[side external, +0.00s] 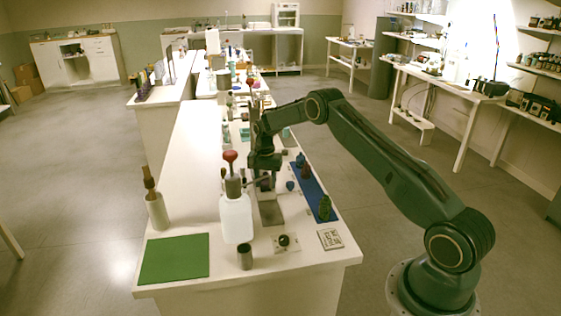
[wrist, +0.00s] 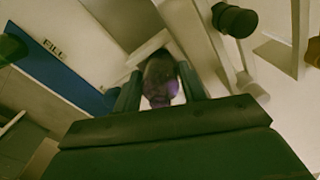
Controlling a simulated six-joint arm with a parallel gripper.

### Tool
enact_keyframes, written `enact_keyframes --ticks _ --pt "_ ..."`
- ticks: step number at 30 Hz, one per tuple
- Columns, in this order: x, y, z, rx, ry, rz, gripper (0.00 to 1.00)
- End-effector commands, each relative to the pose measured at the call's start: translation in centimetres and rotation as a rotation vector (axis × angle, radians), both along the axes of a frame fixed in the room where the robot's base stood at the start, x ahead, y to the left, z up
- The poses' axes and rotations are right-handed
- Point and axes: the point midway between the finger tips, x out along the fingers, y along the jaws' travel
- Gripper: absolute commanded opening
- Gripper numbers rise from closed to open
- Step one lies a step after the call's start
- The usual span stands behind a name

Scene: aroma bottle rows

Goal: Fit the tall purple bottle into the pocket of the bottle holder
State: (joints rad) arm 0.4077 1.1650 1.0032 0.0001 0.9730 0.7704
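The tall purple bottle (wrist: 160,82) shows in the wrist view as a dark, purple-tinted shape between the fingers of my gripper (wrist: 160,90). Both fingers flank it closely and look shut on it. In the side view my gripper (side external: 264,176) points down over the middle of the bench, and the bottle there is small, dark and partly hidden. A grey-brown block (side external: 270,214), perhaps part of the bottle holder, is just in front of and below the gripper. I cannot make out the pocket, or whether the bottle touches the holder.
A large white bottle with a red knob (side external: 236,215) stands close, left of the gripper. A blue mat (side external: 308,184) bearing small bottles lies to the right.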

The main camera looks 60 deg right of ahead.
Motion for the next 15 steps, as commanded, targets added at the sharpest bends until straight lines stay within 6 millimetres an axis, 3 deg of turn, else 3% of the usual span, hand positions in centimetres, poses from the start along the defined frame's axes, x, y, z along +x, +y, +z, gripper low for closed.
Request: enact_keyframes --ticks 2,15 --pt "0.00 0.00 0.01 0.000 0.000 0.000 0.56" --pt "0.00 0.00 0.47 0.000 0.000 0.000 0.56"
